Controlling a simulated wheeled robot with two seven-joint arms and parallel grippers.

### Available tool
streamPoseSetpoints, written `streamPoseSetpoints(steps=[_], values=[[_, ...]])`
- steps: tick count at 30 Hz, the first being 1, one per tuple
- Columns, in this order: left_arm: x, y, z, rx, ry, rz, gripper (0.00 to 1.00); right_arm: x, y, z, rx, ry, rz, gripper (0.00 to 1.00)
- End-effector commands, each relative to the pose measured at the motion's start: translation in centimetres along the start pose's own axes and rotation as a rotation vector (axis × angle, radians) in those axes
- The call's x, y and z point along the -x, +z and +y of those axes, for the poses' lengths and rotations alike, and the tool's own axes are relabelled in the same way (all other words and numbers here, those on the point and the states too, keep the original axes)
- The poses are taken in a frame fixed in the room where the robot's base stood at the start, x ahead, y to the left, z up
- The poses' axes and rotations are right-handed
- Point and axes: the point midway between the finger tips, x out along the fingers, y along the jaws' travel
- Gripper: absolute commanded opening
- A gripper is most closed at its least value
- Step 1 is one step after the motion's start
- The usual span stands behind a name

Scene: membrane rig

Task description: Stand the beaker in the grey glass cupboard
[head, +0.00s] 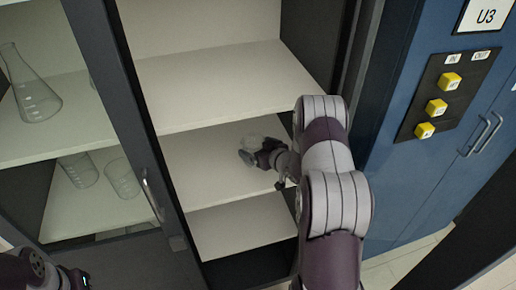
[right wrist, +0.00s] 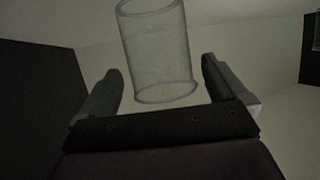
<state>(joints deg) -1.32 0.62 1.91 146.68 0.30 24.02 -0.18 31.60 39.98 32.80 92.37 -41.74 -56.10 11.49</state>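The clear beaker (right wrist: 158,50) stands between and beyond the fingers of my right gripper (right wrist: 162,75) in the right wrist view, with a gap on each side. That gripper is open. In the head view my right gripper (head: 256,157) reaches over the middle shelf of the grey glass cupboard (head: 128,95), and the beaker shows only faintly (head: 262,141) behind it. The beaker looks upright on the shelf; its contact is hard to see. My left gripper (head: 72,280) is partly in view at the bottom left, its fingers unclear.
Behind the glass door at left are a conical flask (head: 34,98) and two more beakers (head: 124,178). The middle shelf (head: 195,165) is bare left of my gripper. A blue cabinet (head: 420,160) with yellow buttons stands at right.

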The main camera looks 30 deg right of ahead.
Motion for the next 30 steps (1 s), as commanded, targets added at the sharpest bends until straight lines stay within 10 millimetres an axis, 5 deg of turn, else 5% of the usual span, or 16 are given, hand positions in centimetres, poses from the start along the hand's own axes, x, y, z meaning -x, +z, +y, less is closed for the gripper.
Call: streamPoseSetpoints(steps=[7, 15, 20, 24, 30], values=[[0.2, 0.0, 0.0, 0.0, 0.0, 0.0, 0.29, 0.7, -0.3, 0.1, -0.001, 0.002, -0.001, 0.99], [-0.7, 0.1, 0.0, 0.0, 0.0, 0.0, 0.29, 6.2, -0.3, 0.1, 0.0, 0.003, 0.001, 0.99], [-0.8, 0.1, 0.0, 0.0, 0.0, 0.0, 0.29, 7.4, -1.0, -0.9, 0.019, 0.023, -0.07, 0.99], [-0.8, 0.1, 0.0, 0.0, 0.0, 0.0, 0.29, 9.8, -1.9, -6.3, 0.054, 0.111, -0.402, 0.99], [-0.8, 0.1, 0.0, 0.0, 0.0, 0.0, 0.29, 21.4, 0.5, -17.1, -0.008, 0.093, -0.897, 0.99]])
